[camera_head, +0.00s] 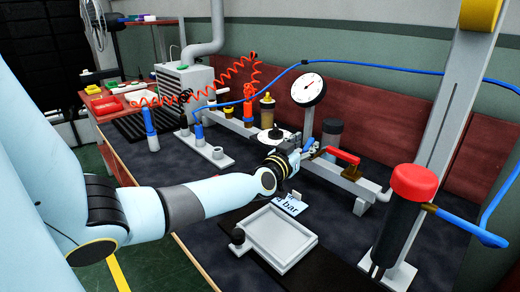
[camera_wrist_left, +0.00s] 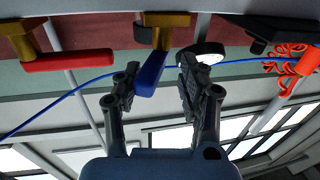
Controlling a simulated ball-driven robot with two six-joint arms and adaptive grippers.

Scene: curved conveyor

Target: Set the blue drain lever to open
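The blue drain lever (camera_head: 308,145) sits on a brass valve hub (camera_head: 319,154) on the pipe fixture in the middle of the bench. My left gripper (camera_head: 299,151) is right beside it in the head view. In the left wrist view the blue lever (camera_wrist_left: 150,70) shows between the two spread fingers of my left gripper (camera_wrist_left: 160,78), closer to the left finger. The fingers look open, with a gap between the lever and the right finger. Whether a finger touches the lever I cannot tell. My right gripper is not in view.
A red lever (camera_head: 343,155) is close by on the same pipe. A dial gauge (camera_head: 308,90) stands behind. A grey tray (camera_head: 278,235) lies in front. A red-capped black cylinder (camera_head: 400,220) stands at the right. A blue hose (camera_head: 400,70) runs along the back.

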